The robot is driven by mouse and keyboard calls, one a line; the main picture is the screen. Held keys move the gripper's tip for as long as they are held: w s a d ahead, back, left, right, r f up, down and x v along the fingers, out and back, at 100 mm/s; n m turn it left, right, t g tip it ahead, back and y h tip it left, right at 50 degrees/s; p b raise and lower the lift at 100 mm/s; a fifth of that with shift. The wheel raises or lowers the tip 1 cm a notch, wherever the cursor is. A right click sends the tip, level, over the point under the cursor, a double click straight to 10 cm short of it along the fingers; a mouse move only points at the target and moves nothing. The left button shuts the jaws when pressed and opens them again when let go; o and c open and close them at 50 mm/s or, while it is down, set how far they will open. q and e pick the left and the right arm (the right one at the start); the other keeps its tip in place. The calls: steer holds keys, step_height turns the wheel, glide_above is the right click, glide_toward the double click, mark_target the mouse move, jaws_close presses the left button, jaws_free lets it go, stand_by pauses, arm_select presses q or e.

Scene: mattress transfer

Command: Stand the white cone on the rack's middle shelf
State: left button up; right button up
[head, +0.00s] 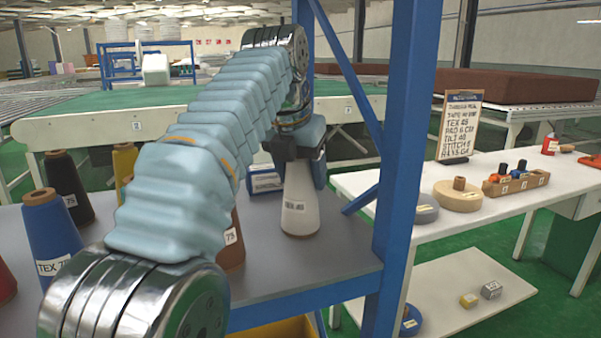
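The white cone (300,207), with a small label on its side, is upright over the right part of the rack's grey shelf (337,262). Its base looks at or very near the shelf surface; I cannot tell if it touches. My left gripper (297,158) points down at the cone's top and appears shut on it; the fingertips are partly hidden. My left arm crosses the view from lower left and hides part of the shelf. My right gripper is not in view.
A blue rack post (405,140) stands just right of the cone. A blue cone (52,235), a black cone (68,185) and a brown cone (233,250) stand on the left and middle shelf. A blue box (265,180) lies behind. A white table (490,222) is at right.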

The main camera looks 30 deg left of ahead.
mark_target(294, 185)
arm_select(q)
steer(key=shift+o, duration=1.2)
steer(key=shift+r, duration=0.2)
steer(key=p+v, duration=0.2)
steer(key=v, duration=0.5)
steer(key=shift+s+r, duration=0.1)
steer(key=shift+r, duration=0.1)
steer(key=shift+d+f, duration=0.1)
stand_by(0.4)
